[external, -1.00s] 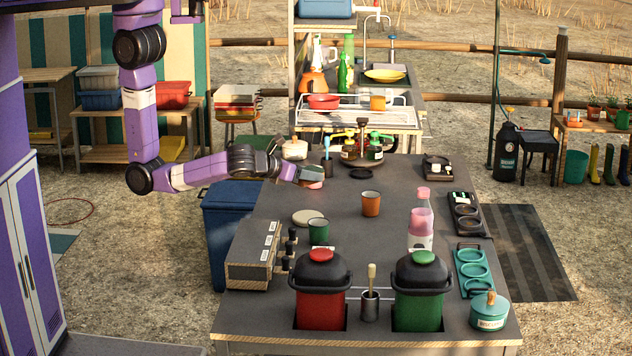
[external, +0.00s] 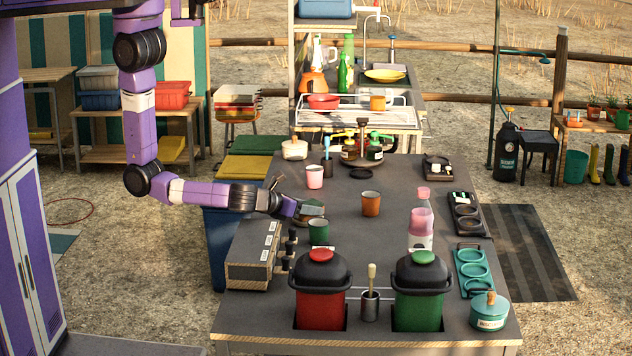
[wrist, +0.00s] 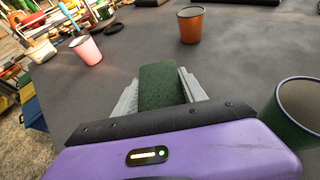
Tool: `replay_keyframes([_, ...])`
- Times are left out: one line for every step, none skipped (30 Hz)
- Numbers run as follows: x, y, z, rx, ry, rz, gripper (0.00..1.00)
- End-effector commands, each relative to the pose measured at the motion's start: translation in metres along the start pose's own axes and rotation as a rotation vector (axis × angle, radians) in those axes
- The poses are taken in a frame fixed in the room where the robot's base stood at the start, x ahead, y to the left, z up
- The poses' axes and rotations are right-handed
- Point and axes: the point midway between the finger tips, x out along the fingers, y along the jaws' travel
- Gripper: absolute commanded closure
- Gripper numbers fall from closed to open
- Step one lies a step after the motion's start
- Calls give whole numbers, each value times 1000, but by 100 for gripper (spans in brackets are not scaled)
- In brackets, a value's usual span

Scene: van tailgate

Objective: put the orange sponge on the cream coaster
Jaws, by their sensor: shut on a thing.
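My gripper (external: 308,209) is low over the left part of the dark counter, just behind the green cup (external: 318,231). In the wrist view, its grey fingers are shut on a block with a dark green rough face (wrist: 162,86). This seems to be the sponge; no orange side of it shows from here. The cream coaster lay at this spot earlier and is now hidden behind my gripper and the block. I cannot tell whether the block touches it.
The green cup stands close in front, and at right in the wrist view (wrist: 298,112). A pink cup (external: 314,177) stands behind and an orange cup (external: 371,204) to the right. A box with black knobs (external: 253,255) is at front left. Counter between cups is clear.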

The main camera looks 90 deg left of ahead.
Motion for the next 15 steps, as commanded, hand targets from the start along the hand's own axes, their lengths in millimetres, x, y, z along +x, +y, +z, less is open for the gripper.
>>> replay_keyframes([0, 0, 0, 0, 0, 0, 88])
replay_keyframes([0, 0, 0, 0, 0, 0, 88])
replay_keyframes([0, 0, -1, 1, 0, 0, 88])
replay_keyframes([1, 0, -2, 1, 0, 0, 88])
replay_keyframes([1, 0, -2, 1, 0, 0, 49])
replay_keyframes([1, 0, -2, 0, 0, 0, 41])
replay_keyframes([1, 0, -2, 0, 0, 0, 35])
replay_keyframes([1, 0, -2, 0, 0, 0, 30])
replay_keyframes([1, 0, -2, 0, 0, 0, 29])
replay_keyframes([1, 0, -2, 0, 0, 0, 29])
replay_keyframes([1, 0, -2, 0, 0, 0, 29])
replay_keyframes([1, 0, -2, 0, 0, 0, 29])
replay_keyframes([1, 0, -2, 0, 0, 0, 29])
replay_keyframes([1, 0, -2, 0, 0, 0, 29])
replay_keyframes([1, 0, -2, 0, 0, 0, 29])
